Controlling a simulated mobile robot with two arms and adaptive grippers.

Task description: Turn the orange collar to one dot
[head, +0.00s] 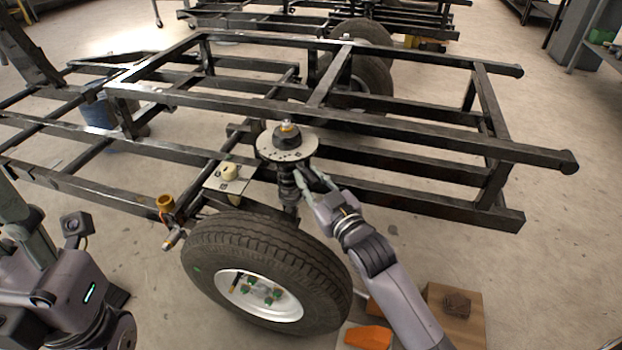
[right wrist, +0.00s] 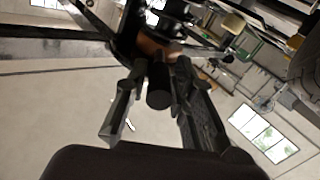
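The spring strut (head: 288,185) stands below a round pale plate (head: 270,148) on the black frame, above the wheel. In the right wrist view, an orange-brown ring, seemingly the orange collar (right wrist: 152,47), shows just beyond the fingertips. A dark round stub (right wrist: 158,85) points from it towards the camera. My right gripper (head: 312,178) is beside the strut, on its right. Its fingers (right wrist: 160,75) stand apart on either side of the stub; I see no clear grip. The dots cannot be made out. My left arm is at the lower left; its finger opening is unclear.
A large tyre (head: 265,265) stands below the strut. The black frame rails (head: 400,125) surround the work area. An orange-topped fitting (head: 165,202) and a small plate with a pale knob (head: 228,172) are left of the strut. A brown box (head: 465,325) is at the lower right.

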